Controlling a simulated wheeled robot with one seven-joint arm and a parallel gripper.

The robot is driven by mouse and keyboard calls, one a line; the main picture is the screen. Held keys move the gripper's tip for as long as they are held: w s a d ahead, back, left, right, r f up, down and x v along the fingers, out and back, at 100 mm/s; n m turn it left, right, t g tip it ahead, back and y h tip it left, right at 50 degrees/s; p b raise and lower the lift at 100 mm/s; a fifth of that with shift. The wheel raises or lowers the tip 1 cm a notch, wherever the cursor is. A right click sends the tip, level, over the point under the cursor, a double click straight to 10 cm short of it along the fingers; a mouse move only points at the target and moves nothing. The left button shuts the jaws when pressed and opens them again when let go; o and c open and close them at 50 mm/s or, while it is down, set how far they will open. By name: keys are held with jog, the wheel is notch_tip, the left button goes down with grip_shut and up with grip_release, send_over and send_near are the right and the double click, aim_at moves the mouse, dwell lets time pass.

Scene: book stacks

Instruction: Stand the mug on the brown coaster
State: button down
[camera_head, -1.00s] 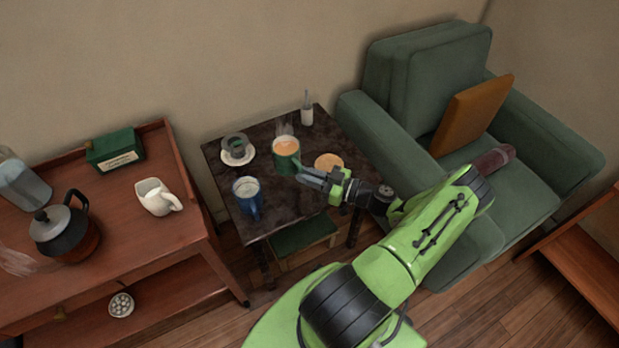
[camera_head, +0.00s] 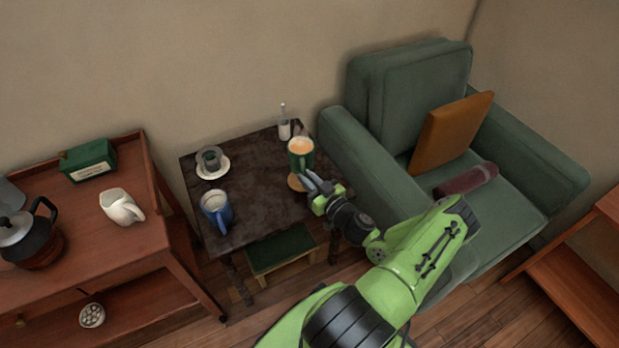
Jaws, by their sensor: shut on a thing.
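A green mug (camera_head: 301,158) of light-brown drink is upright at the right side of the small dark table (camera_head: 258,190). My gripper (camera_head: 311,181) is shut on this mug at its near side; the fingers hide part of the contact. The round brown coaster (camera_head: 295,183) shows just below the mug in the picture, partly covered by the mug and fingers. The mug appears to be over the coaster's far part, and I cannot tell whether its base touches it.
The armchair (camera_head: 398,118) borders the table's right side.

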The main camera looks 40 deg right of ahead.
notch_tip(320, 180, down, 6)
jog(key=shift+f+b, duration=0.15)
jog(key=shift+b, duration=1.05)
jog(key=c, duration=1.5)
grip_release()
jog(key=shift+c, duration=0.2)
jog(key=o, duration=0.4)
jog(key=shift+o, duration=0.2)
